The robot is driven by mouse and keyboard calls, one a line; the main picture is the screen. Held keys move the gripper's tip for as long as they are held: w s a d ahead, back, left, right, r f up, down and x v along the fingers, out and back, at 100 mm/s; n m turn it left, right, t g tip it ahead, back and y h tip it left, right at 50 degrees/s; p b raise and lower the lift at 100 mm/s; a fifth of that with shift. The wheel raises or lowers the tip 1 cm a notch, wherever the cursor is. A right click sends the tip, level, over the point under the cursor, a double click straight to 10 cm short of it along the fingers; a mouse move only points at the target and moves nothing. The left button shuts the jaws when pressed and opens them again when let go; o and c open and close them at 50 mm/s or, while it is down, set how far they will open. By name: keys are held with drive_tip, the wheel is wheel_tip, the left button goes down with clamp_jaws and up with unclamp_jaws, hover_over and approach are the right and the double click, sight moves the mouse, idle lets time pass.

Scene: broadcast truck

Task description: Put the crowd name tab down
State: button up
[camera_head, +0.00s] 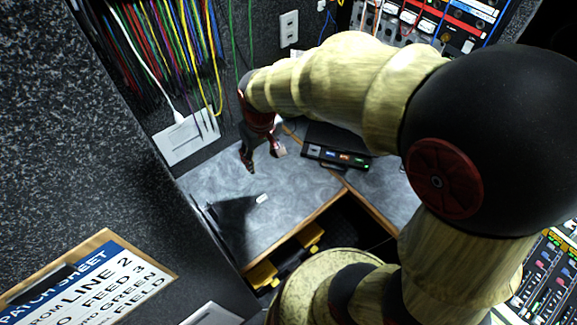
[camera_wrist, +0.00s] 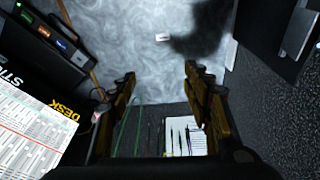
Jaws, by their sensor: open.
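A small white tab (camera_head: 262,198) lies on the grey desk top (camera_head: 215,185), towards its front edge. It also shows near the top middle of the wrist view (camera_wrist: 162,37), where its lettering is too small to read, so I cannot confirm it is the crowd tab. My gripper (camera_head: 262,163) is above the desk, behind the tab in the head view and apart from it. In the wrist view the two fingers (camera_wrist: 160,77) stand wide apart with nothing held between them.
A black box with lit buttons (camera_head: 337,157) sits right of my gripper. Coloured cables (camera_head: 170,50) hang on the wall behind. An open space with yellow items (camera_head: 310,236) is below the desk's wooden edge. A patch sheet clipboard (camera_head: 85,275) is at lower left.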

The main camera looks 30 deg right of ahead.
drive_tip(key=s+r+t, duration=0.2)
drive_tip(key=s+r, duration=0.6)
drive_tip(key=r, duration=0.2)
drive_tip(key=shift+s+d+r+m, duration=0.2)
drive_tip(key=shift+d+r+m, duration=0.2)
drive_tip(key=shift+o, duration=0.5)
drive_tip(key=s+r+t, duration=0.1)
drive_tip(key=s+r, duration=0.2)
drive_tip(key=s, duration=0.4)
drive_tip(key=shift+s+d+r+m+t, duration=0.15)
drive_tip(key=shift+d+r+m+t, duration=0.05)
drive_tip(key=shift+r+m+t, duration=0.15)
drive_tip(key=n+g+p, duration=0.2)
drive_tip(key=g+p, duration=0.2)
drive_tip(key=g, duration=0.2)
hover_over(263, 199)
wheel_tip(263, 199, down, 35)
wheel_tip(263, 199, down, 8)
drive_tip(key=b, duration=0.2)
drive_tip(key=shift+r+b, duration=0.2)
drive_tip(key=shift+b, duration=0.2)
